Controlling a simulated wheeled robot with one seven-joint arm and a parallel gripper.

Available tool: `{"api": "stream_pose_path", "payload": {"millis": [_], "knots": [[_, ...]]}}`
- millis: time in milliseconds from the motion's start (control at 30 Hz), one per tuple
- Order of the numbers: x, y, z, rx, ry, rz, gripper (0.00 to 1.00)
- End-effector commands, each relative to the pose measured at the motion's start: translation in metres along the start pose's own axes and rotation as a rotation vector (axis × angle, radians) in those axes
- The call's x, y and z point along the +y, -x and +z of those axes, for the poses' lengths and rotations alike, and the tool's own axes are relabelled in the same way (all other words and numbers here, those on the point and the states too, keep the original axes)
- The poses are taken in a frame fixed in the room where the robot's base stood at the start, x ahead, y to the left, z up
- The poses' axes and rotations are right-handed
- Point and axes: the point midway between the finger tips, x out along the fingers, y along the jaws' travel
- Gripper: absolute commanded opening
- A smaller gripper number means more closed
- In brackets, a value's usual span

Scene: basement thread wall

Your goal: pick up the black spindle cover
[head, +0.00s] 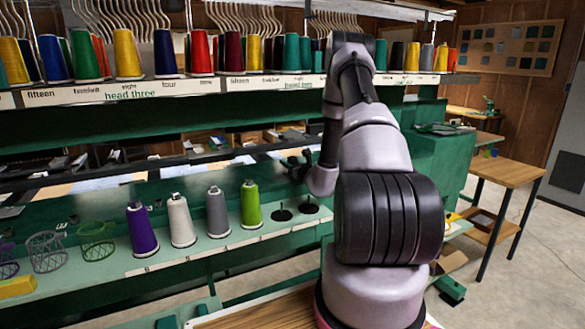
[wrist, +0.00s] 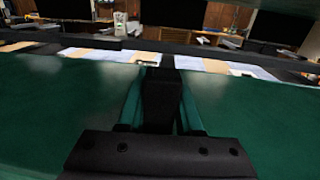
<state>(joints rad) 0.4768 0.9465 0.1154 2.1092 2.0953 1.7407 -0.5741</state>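Two flat black round pieces with short upright posts sit at the right end of the pale green shelf, the left one (head: 282,214) and the right one (head: 308,207). They look like spindle covers, but I cannot tell which one the task means. My gripper (head: 293,166) is above and behind them, apart from both, in front of the green machine beam. Neither black piece is recognisable there.
A green cone (head: 251,204), a grey cone (head: 217,212), a white cone (head: 180,220) and a purple cone (head: 142,230) stand in a row left of the black pieces. Wire baskets (head: 97,242) are further left. The labelled thread rack (head: 200,88) runs overhead.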

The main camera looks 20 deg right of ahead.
Motion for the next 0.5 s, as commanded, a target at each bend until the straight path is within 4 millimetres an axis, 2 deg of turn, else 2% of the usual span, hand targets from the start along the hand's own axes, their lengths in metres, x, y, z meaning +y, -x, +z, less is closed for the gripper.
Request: {"api": "stream_pose_path", "payload": {"millis": [300, 500], "knots": [[0.0, 0.0, 0.004, -0.001, 0.001, 0.0, 0.0], [0.0, 0.0, 0.027, -0.003, 0.003, 0.0, 0.0]]}}
